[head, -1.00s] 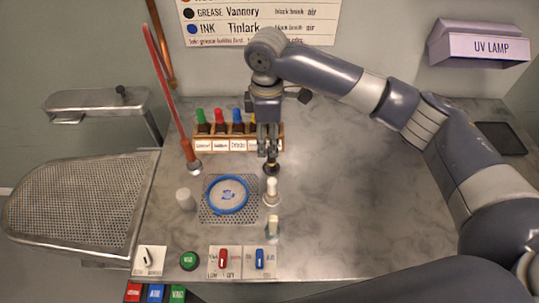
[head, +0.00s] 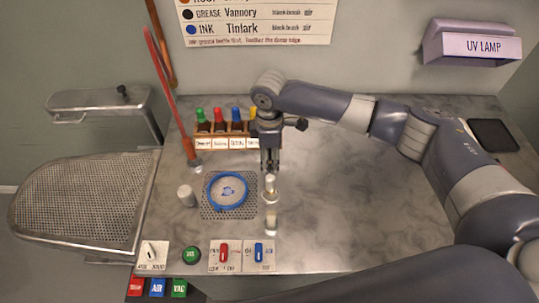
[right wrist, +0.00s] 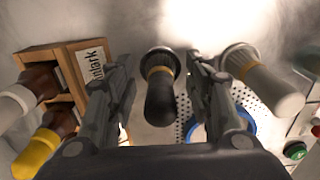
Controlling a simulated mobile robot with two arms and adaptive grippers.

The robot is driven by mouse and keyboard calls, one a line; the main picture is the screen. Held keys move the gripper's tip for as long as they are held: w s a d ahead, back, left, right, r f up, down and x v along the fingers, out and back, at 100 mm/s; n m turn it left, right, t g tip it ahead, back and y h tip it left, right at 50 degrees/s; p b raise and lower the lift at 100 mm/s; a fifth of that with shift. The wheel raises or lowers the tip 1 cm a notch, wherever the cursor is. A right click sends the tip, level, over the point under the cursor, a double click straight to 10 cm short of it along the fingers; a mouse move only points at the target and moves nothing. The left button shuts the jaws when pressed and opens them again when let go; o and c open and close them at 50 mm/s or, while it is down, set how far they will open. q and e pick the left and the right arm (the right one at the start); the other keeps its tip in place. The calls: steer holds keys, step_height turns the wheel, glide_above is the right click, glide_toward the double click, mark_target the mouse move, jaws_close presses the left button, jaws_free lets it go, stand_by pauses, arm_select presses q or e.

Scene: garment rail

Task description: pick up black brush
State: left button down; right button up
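The black brush (right wrist: 160,92), with a black handle, a gold band and dark bristles, stands between the two fingers of my right gripper (right wrist: 160,66) in the right wrist view. The fingers are apart, with gaps on both sides of the brush. In the head view my right gripper (head: 270,168) points down over the table, just behind a white-handled brush (head: 270,186), and hides the black brush. The white-handled brush (right wrist: 268,88) stands close outside the right finger in the right wrist view. My left gripper is not in view.
A wooden rack (head: 224,128) of colour-capped bottles stands left of the gripper. A blue ring (head: 228,191) lies on a perforated plate in front.

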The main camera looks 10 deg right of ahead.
steer(key=c, duration=0.9)
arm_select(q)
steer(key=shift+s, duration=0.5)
arm_select(e)
steer(key=shift+c, duration=0.3)
steer(key=shift+r, duration=0.1)
